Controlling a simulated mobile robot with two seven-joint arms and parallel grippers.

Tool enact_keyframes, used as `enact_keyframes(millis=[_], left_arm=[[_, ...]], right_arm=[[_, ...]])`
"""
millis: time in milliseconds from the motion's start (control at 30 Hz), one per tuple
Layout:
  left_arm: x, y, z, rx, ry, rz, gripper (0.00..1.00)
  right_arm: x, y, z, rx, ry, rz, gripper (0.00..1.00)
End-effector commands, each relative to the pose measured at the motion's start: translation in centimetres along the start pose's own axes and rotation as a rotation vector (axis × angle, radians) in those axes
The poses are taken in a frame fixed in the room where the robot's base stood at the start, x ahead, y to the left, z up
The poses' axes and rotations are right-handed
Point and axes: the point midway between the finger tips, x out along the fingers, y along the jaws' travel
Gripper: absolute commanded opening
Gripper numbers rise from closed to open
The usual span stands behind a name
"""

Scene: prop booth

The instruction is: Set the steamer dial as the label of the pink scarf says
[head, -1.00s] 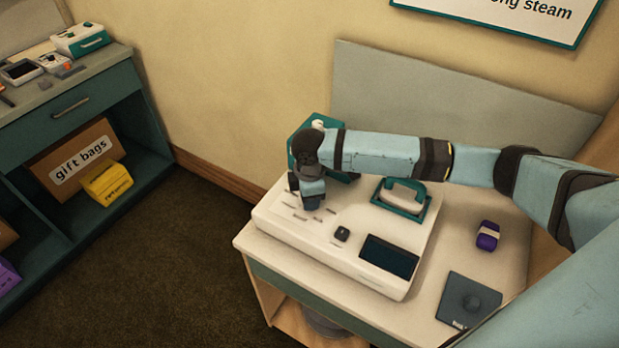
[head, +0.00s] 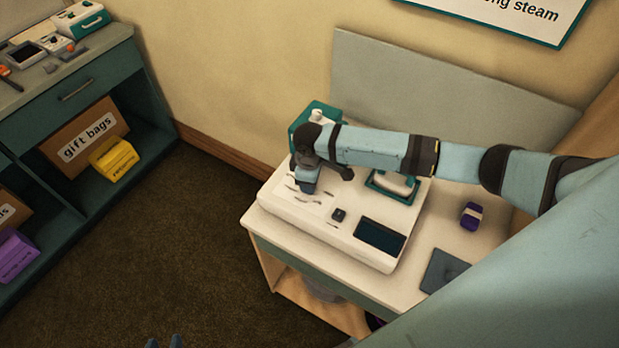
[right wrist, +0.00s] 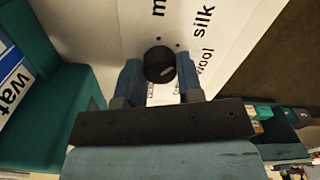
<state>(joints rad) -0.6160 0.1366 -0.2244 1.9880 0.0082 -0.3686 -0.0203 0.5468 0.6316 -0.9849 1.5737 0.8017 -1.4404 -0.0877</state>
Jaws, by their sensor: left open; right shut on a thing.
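The white steamer (head: 345,241) stands on the small table, with a dark screen at its front. My right gripper (head: 304,188) is over the steamer's left part. In the right wrist view, the round black dial (right wrist: 159,66) sits between my right gripper's fingers (right wrist: 160,80), which are shut on it. Printed words around the dial include "silk" and "wool"; another is cut off after "m". The dial's pointer setting is unclear. My left gripper (head: 164,342) shows only its fingertips, apart, at the bottom edge. I see no clear pink scarf or readable scarf label.
A purple banded bundle (head: 471,216) and a dark grey pad (head: 441,271) lie on the table's right side. A teal tank (head: 316,114) stands behind the steamer. A teal shelf unit (head: 75,92) with boxes is at left. Open dark floor lies between.

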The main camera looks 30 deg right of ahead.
Motion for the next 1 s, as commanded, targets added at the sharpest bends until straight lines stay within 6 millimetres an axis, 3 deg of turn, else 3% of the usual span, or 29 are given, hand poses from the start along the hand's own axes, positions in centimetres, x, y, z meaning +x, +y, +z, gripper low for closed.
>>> enact_keyframes(millis=[233,267,333,367,733,867,1000], left_arm=[[0.0,0.1,0.1,-0.001,-0.002,0.000,0.43],[0.0,0.1,0.1,-0.001,-0.002,0.001,0.43],[0.0,0.1,0.1,-0.002,-0.003,0.001,0.43],[0.0,0.1,0.1,-0.002,-0.003,0.002,0.43],[0.0,0.2,0.1,-0.002,-0.003,0.004,0.43],[0.1,0.3,0.3,-0.003,-0.002,0.004,0.43],[0.2,0.3,0.5,-0.003,-0.002,0.005,0.43]], right_arm=[[0.0,0.0,-0.1,-0.001,0.002,0.000,0.10],[0.0,0.0,-0.1,-0.001,0.002,0.000,0.41],[0.0,0.0,-0.1,-0.002,0.002,0.000,0.57],[0.0,0.0,-0.1,-0.002,0.001,0.000,0.59],[-0.8,0.0,-0.1,-0.002,0.002,0.001,0.59],[-2.8,0.0,-0.1,-0.004,0.004,0.003,0.59],[-6.1,0.0,-0.1,-0.003,0.005,0.004,0.59]])
